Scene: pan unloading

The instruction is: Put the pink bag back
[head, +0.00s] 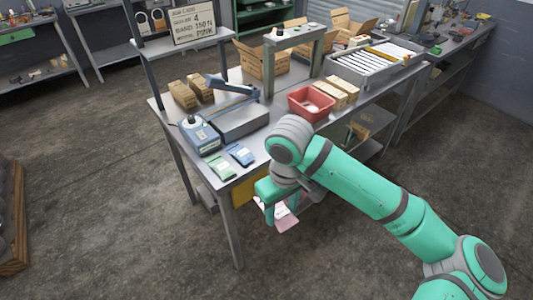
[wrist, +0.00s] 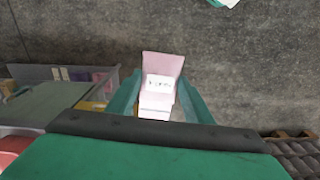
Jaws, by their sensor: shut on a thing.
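The pink bag (head: 288,223) hangs below my gripper (head: 272,210) in the head view, off the front edge of the workbench. In the wrist view the pink bag (wrist: 163,65), with a white printed label, is between the two green fingers, and my gripper is shut on it. Bare floor shows beyond it. A green bag (head: 221,168) and a blue bag (head: 241,154) lie flat on the bench's front left corner. My arm hides part of the bench front.
A red bin (head: 311,104), a blue-grey device (head: 201,136), a grey stand (head: 240,118) and cardboard boxes occupy the workbench (head: 275,140). A job card (head: 193,25) reading PINK stands above it. A yellow panel or container (head: 243,192) shows under the bench top. The floor in front is clear.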

